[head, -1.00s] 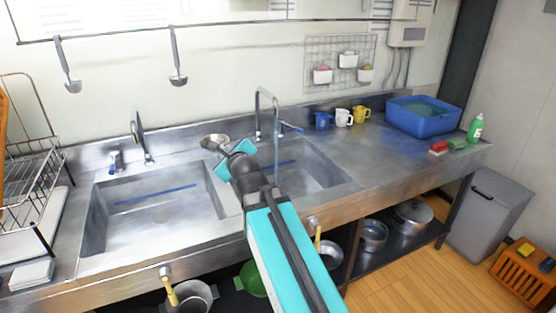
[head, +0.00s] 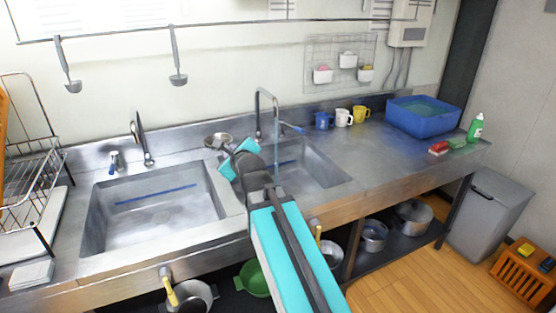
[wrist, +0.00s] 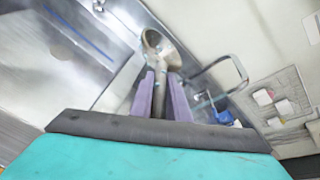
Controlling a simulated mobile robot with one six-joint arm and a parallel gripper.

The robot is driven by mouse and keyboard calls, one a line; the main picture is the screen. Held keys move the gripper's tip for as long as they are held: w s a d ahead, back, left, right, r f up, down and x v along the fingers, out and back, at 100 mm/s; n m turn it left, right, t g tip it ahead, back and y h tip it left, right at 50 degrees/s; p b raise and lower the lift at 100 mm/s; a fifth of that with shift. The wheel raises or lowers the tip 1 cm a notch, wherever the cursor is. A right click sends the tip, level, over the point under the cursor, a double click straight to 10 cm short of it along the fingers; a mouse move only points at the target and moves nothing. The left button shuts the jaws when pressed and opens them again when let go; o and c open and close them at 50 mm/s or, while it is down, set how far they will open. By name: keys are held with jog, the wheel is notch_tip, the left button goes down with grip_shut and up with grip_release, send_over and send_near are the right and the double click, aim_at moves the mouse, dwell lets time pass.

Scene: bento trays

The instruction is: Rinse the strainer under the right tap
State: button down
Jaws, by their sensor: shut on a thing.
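My gripper (head: 234,156) is shut on the handle of a metal strainer. The strainer's round bowl (head: 217,140) is above the back ledge between the two basins, left of the right tap (head: 260,112). In the wrist view the strainer (wrist: 164,46) stands out beyond the purple fingers of my gripper (wrist: 160,92), its handle between them. The right tap (wrist: 222,68) shows there to the right, apart from the strainer. A thin pale-blue stream (head: 277,155) falls from the tap's spout into the right basin (head: 315,165). My arm hides part of that basin.
The left basin (head: 95,215) is empty, with its own tap (head: 142,140) behind. Blue, white and yellow mugs (head: 343,117) stand right of the right tap. A blue tub (head: 424,122) sits farther right. Two ladles (head: 177,65) hang on the wall rail.

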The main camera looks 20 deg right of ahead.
jog(key=shift+s+a, duration=0.1)
jog(key=shift+a, duration=0.45)
dwell(2.5)
jog(key=shift+s+d+f+b, duration=0.1)
jog(key=shift+s+d+b, duration=0.15)
jog(key=shift+s+b, duration=2.05)
jog(key=shift+s+d+b, duration=0.2)
jog(key=shift+s+b, duration=0.2)
jog(key=shift+b, duration=3.7)
jog(key=shift+s+d+b, duration=0.2)
jog(key=shift+s+b, duration=1.05)
jog(key=shift+b, duration=0.6)
